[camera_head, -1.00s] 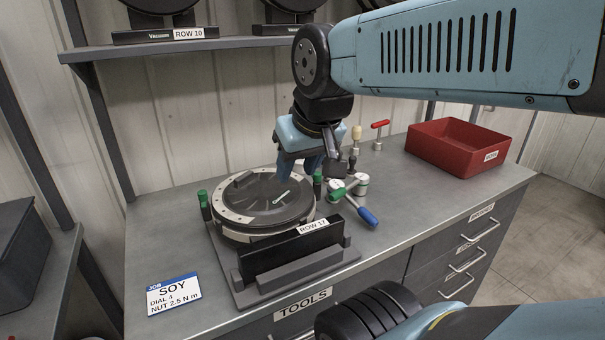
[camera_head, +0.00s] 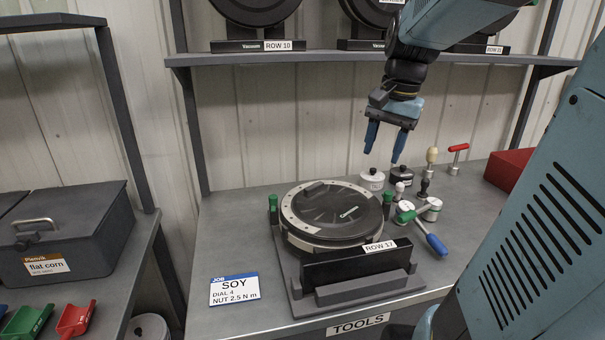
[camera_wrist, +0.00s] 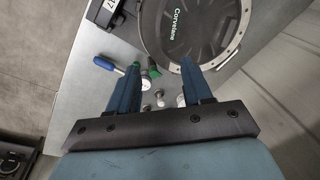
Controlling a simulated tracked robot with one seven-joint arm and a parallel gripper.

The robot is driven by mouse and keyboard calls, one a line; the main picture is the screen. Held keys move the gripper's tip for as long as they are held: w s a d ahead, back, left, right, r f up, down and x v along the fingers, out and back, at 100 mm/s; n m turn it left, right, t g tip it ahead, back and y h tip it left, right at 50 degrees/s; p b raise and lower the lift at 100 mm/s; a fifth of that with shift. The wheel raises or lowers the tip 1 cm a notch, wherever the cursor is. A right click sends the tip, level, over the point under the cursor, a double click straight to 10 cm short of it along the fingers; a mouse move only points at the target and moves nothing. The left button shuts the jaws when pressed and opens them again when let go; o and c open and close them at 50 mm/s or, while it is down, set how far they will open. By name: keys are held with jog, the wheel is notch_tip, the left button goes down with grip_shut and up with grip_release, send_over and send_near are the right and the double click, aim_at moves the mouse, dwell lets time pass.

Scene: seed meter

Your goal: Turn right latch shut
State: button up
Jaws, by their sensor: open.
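The seed meter (camera_head: 335,212) is a round black-lidded disc with a pale rim, lying in a grey stand on the bench. Its right latch (camera_head: 387,204) is a green upright handle at the rim's right side. Its left latch (camera_head: 272,208) is a similar green upright handle. My gripper (camera_head: 384,155) is open and empty, pointing down, above and behind the right latch and apart from it. In the wrist view, the two blue fingers (camera_wrist: 160,68) are spread, with the meter (camera_wrist: 195,30) beyond them. A green part shows between them; I cannot tell whether it is the latch.
A blue-handled tool (camera_head: 430,240) lies right of the meter, near several small knobs and canisters (camera_head: 372,180). The ROW 17 block (camera_head: 355,262) stands in front. A red bin (camera_head: 509,170) is at the right. A shelf (camera_head: 300,56) runs behind, above the bench. A job card (camera_head: 234,289) lies left.

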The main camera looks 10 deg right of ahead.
aim_at(389, 192)
jog(key=w+d+f+m+g+y, duration=0.1)
jog(key=w+d+m+y, duration=0.1)
jog(key=w+d+m, duration=0.35)
jog(key=w+d+f+m+g+y, duration=0.1)
jog(key=w+d+m+y, duration=0.1)
jog(key=d, duration=0.6)
jog(key=shift+h, duration=0.3)
jog(key=x, duration=1.4)
jog(key=shift+s+a, duration=0.1)
jog(key=shift+a, duration=0.05)
jog(key=shift+c, duration=0.4)
jog(key=shift+r, duration=0.1)
grip_shut()
